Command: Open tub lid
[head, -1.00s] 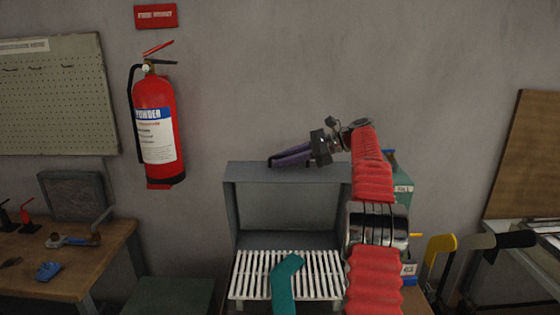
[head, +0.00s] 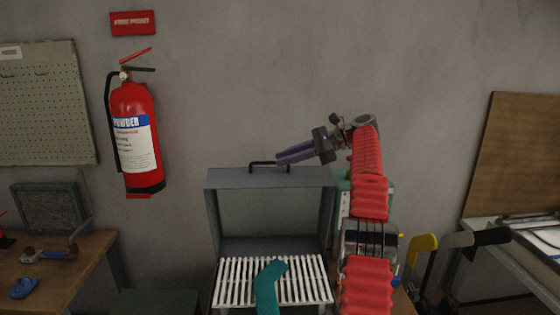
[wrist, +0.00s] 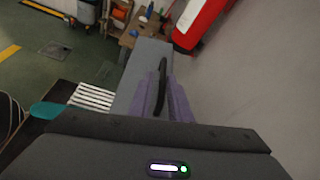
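The tub's grey lid (head: 276,180) stands raised at the back as a hollow box, its open side facing me above a white slatted rack (head: 306,290). A black bar handle (head: 262,163) sits on its top edge. My gripper (head: 279,158), with purple fingers, reaches from the right to the handle and hides part of it. In the wrist view the handle (wrist: 162,75) lies between the two fingers (wrist: 160,82) and runs past their tips. The fingers look parted around it; contact is hard to make out. A teal sock (head: 268,288) lies on the rack.
A red fire extinguisher (head: 135,140) hangs on the wall at left. A wooden bench (head: 75,268) with tools is at left. A yellow-handled tool (head: 424,245) and another table (head: 530,250) are at right. The wall area above the lid is clear.

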